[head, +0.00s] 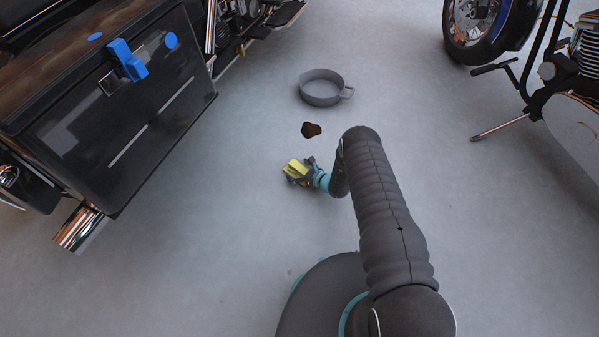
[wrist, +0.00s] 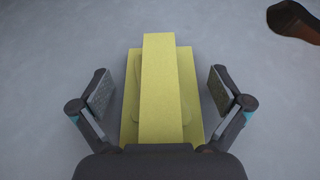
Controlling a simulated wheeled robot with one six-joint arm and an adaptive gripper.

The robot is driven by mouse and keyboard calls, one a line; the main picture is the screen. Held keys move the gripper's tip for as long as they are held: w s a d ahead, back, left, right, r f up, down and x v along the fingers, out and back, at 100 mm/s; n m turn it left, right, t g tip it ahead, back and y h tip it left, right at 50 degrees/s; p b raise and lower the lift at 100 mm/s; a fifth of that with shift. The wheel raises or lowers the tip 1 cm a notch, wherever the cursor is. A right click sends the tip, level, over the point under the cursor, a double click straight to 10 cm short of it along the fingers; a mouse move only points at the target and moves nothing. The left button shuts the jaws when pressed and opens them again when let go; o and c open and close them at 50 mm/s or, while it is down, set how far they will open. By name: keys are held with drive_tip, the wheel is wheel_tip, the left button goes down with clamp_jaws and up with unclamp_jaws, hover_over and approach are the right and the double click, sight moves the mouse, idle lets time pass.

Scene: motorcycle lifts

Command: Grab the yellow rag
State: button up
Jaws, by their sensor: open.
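The yellow rag (head: 296,168) lies on the grey floor in the middle of the head view, looking like a folded, blocky yellow piece. In the wrist view the yellow rag (wrist: 160,90) fills the middle, with a narrower raised strip on top of a wider base. My gripper (head: 299,174) is right at the rag and partly covers it in the head view. In the wrist view my gripper (wrist: 159,92) is open, with one finger on the left and one on the right of the rag. A gap shows between the rag and each finger pad.
A grey round pan (head: 322,88) stands farther back. A motorcycle with a dark case (head: 135,115) is at left, another motorcycle (head: 480,30) at upper right.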

drive_tip(key=shift+c, duration=0.3)
drive_tip(key=c, duration=1)
drive_tip(key=shift+r, duration=0.1)
drive_tip(key=shift+c, duration=0.2)
